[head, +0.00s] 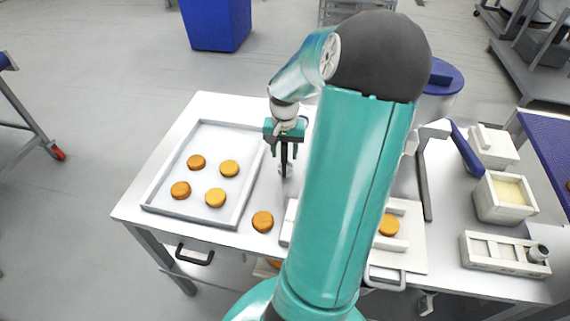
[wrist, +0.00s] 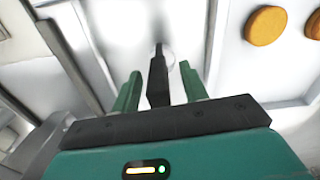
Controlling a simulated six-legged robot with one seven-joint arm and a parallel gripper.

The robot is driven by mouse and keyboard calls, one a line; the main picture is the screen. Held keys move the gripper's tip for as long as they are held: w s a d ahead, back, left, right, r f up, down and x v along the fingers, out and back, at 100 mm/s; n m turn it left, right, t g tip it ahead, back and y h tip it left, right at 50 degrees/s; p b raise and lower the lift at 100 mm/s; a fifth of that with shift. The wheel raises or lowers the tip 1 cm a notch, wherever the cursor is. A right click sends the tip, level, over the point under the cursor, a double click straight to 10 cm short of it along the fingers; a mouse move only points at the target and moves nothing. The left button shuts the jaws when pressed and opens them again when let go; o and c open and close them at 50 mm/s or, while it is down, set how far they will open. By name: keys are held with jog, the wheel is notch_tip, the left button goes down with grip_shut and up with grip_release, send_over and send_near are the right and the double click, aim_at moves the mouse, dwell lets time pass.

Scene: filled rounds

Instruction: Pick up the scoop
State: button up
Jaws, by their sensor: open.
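The scoop shows in the wrist view as a dark upright handle (wrist: 158,78) with a pale, shiny round part near its far end. In the head view its dark handle (head: 284,158) hangs below my gripper (head: 284,140), with a small shiny part at the table top. My gripper also shows in the wrist view (wrist: 161,74), its two green fingers spread apart on either side of the handle. A gap shows on each side, so the fingers do not appear to touch it. My arm hides part of the table to the right.
A tray (head: 156,196) with several brown rounds lies left of my gripper. One round (head: 262,221) lies on the table, another (head: 388,225) on a white board (head: 412,258). A cream-filled box (head: 505,207), a lidded box (head: 494,148) and a white holder (head: 490,252) stand at the right.

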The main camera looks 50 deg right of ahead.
jog(key=shift+f, duration=0.7)
grip_shut()
jog(key=shift+r, duration=0.15)
jog(key=shift+r, duration=0.6)
jog(key=s+a+r, duration=0.2)
jog(key=s+r, duration=0.3)
jog(key=s, duration=0.1)
jog(key=s+a+r, duration=0.2)
jog(key=s+r, duration=0.4)
jog(key=s, duration=0.1)
jog(key=shift+a+r, duration=0.3)
jog(key=shift+a, duration=0.05)
